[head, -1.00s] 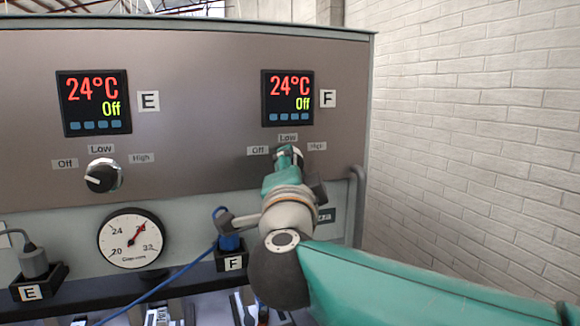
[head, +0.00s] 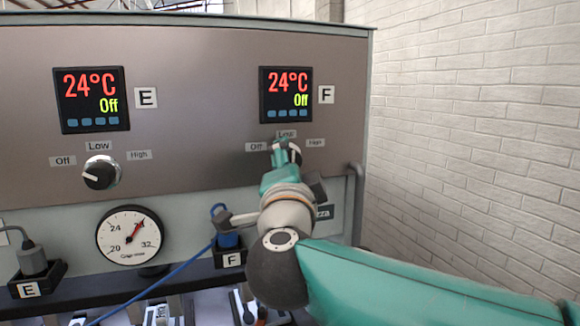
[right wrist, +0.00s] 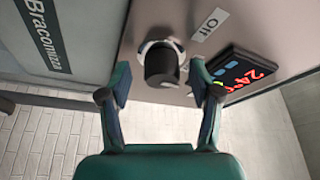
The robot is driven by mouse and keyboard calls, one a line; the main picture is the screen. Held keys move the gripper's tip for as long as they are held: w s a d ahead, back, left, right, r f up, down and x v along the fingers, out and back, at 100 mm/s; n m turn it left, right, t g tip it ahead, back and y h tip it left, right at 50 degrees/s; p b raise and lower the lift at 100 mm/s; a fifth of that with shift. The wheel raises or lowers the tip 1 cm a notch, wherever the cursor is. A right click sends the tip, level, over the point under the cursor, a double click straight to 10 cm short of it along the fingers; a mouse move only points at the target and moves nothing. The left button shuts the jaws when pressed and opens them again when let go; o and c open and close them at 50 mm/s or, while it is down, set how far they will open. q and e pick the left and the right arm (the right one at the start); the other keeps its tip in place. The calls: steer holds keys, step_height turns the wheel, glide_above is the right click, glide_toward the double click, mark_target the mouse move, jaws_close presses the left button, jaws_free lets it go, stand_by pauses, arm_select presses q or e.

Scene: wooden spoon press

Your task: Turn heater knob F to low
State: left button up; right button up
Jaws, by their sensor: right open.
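Heater knob F (right wrist: 163,66) is a dark round knob on a light collar, seen in the right wrist view. It lies between the two fingertips of my open right gripper (right wrist: 160,78), with a gap visible on both sides. In the head view, my right gripper (head: 285,152) is at the panel below the "Low" label and hides most of knob F. The knob's pointer cannot be made out. Display F (head: 286,95) reads 24°C and "Off", with the F label (head: 326,95) beside it. My left gripper is not in view.
Knob E (head: 101,173) sits at the left under display E (head: 91,99), which also reads "Off". A round gauge (head: 130,236) is below it. A blue plug (head: 228,236) with a cable stands left of my right wrist. A grey handle (head: 357,205) is on the right edge.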

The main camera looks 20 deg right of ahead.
steer(key=v, duration=1.1)
steer(key=shift+s+f, duration=0.2)
steer(key=shift+s, duration=0.1)
steer(key=shift+a, duration=0.15)
